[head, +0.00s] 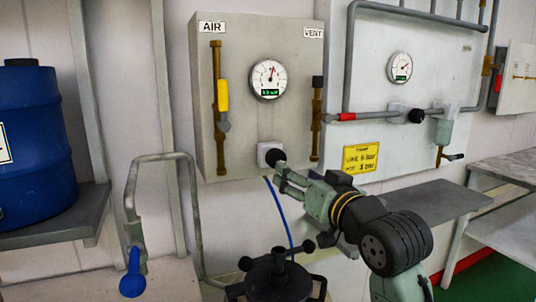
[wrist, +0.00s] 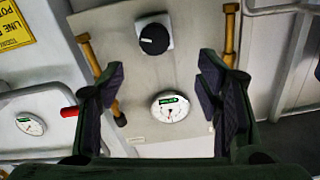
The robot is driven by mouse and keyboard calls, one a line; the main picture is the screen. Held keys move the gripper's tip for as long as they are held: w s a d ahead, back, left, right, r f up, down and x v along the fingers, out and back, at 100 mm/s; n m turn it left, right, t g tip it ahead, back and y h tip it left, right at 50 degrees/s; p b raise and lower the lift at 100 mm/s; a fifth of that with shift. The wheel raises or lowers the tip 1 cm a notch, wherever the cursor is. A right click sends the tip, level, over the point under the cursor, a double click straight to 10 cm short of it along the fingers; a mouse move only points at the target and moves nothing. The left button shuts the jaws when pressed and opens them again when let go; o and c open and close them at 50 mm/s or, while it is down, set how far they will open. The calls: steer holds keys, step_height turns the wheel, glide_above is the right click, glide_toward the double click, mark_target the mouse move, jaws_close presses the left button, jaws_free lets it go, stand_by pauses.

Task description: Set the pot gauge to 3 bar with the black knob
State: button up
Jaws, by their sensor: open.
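The black knob (head: 274,157) sits on a white square base low on the grey AIR/VENT panel (head: 240,140). A round white gauge (head: 268,78) is above it; its needle points up and slightly right, and its green display is too small to read surely. In the wrist view, which is upside down, the knob (wrist: 153,39) lies above the gauge (wrist: 170,107). My gripper (head: 282,180) is just below and right of the knob in the head view. Its fingers are spread and empty in the wrist view (wrist: 161,76), with the knob beyond them, not between the pads.
A second gauge (head: 399,67) and black knob (head: 416,116) are on the right panel. A yellow LINE/POT sign (head: 361,159) hangs below. A yellow-handled valve (head: 222,95) and a brass VENT pipe (head: 317,120) flank the near gauge. A black-handled lid (head: 278,268) stands in front.

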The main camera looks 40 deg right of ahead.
mark_target(278, 159)
steer(key=p+x, duration=0.1)
steer(key=x, duration=0.2)
steer(key=p+x, duration=0.1)
steer(key=x, duration=0.2)
steer(key=p+x, duration=0.1)
steer(key=x, duration=0.3)
steer(key=shift+s+d+r, duration=0.1)
steer(key=shift+s+d, duration=0.05)
steer(key=shift+d, duration=0.2)
steer(key=shift+w+d, duration=0.15)
steer(key=shift+w, duration=0.4)
steer(key=shift+c, duration=0.6)
steer(key=c, duration=1)
steer(key=shift+c, duration=0.2)
steer(key=shift+f, duration=0.2)
